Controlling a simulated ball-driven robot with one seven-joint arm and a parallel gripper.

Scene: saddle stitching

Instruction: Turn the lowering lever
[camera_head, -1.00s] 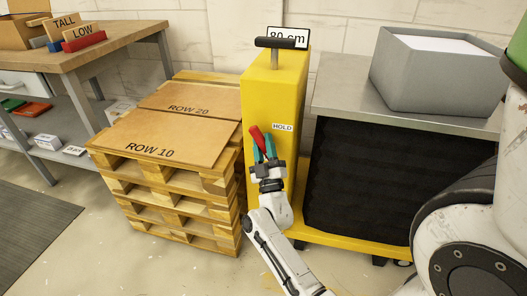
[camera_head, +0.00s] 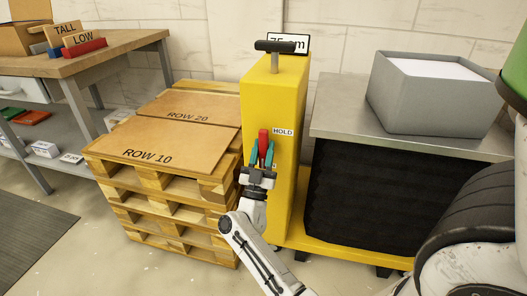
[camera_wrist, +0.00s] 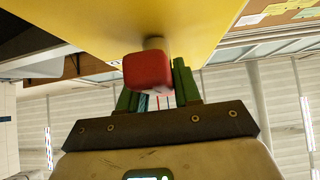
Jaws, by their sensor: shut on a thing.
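The red lowering lever (camera_head: 263,142) is on the front of the yellow column (camera_head: 262,100), beside a label reading HOLD (camera_head: 283,132). It points nearly straight up in the head view. My gripper (camera_head: 262,156) has its green fingers shut on the lever from below. In the wrist view the lever's red end (camera_wrist: 147,71) shows between the green fingers (camera_wrist: 155,95), close to the yellow surface. The sign (camera_head: 289,42) behind the column's black handle (camera_head: 274,46) is partly covered and seems to read 75 cm.
Right of the column is a grey-topped lift table (camera_head: 335,122) with black bellows, carrying a grey box (camera_head: 430,105). To the left, a pallet stack (camera_head: 170,205) bears boards marked ROW 10 and ROW 20. A wooden workbench (camera_head: 120,47) stands further left.

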